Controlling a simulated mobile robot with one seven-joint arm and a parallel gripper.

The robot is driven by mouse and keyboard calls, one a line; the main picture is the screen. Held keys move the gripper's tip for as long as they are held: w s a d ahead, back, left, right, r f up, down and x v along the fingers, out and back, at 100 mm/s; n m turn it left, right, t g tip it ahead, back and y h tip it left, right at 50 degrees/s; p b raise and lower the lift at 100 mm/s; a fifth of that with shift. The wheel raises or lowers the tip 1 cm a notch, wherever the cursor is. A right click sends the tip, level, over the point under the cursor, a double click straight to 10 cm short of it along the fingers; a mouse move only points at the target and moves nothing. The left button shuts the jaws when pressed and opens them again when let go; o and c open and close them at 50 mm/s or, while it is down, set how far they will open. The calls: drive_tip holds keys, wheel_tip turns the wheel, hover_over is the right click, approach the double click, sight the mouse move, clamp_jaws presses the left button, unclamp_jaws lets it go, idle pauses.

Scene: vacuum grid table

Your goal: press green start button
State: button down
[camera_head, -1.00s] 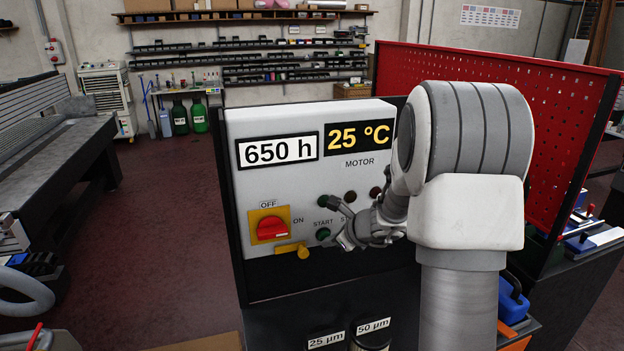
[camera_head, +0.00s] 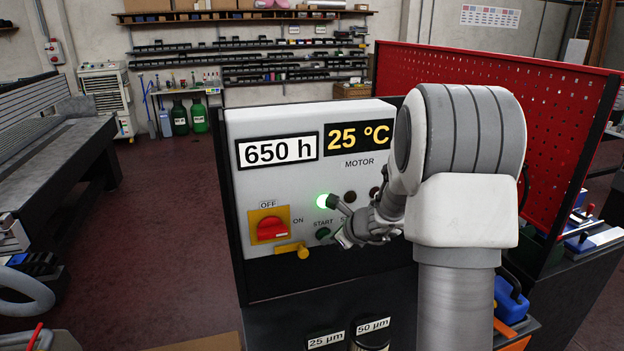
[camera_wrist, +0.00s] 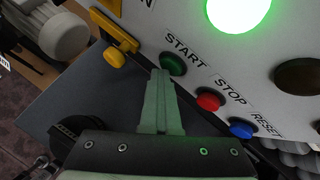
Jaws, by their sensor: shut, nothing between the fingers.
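The green START button (camera_head: 323,234) is on the light grey front of the control panel (camera_head: 290,185), below and right of the red switch. It also shows in the wrist view (camera_wrist: 173,64). My gripper (camera_head: 341,239) is shut and empty, just right of the button in the head view. In the wrist view my fingertips (camera_wrist: 161,74) are at the button's lower left edge. I cannot tell whether they touch it. A round lamp (camera_head: 322,201) above the START label glows bright green; the wrist view shows the lamp (camera_wrist: 238,8) too.
A red STOP button (camera_wrist: 208,101) and a blue RESET button (camera_wrist: 242,129) are close beside START. A red rotary switch (camera_head: 271,229) on a yellow plate and a yellow handle (camera_head: 297,250) are to the left. Dark lamps (camera_head: 350,197) are to the right.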

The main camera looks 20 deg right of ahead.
drive_tip(key=shift+s+r+b, duration=0.1)
drive_tip(key=shift+s+b, duration=0.2)
drive_tip(key=shift+s, duration=0.05)
drive_tip(key=s+b, duration=0.2)
drive_tip(key=s, duration=0.4)
idle(0.5)
drive_tip(key=shift+a, duration=0.1)
idle(0.4)
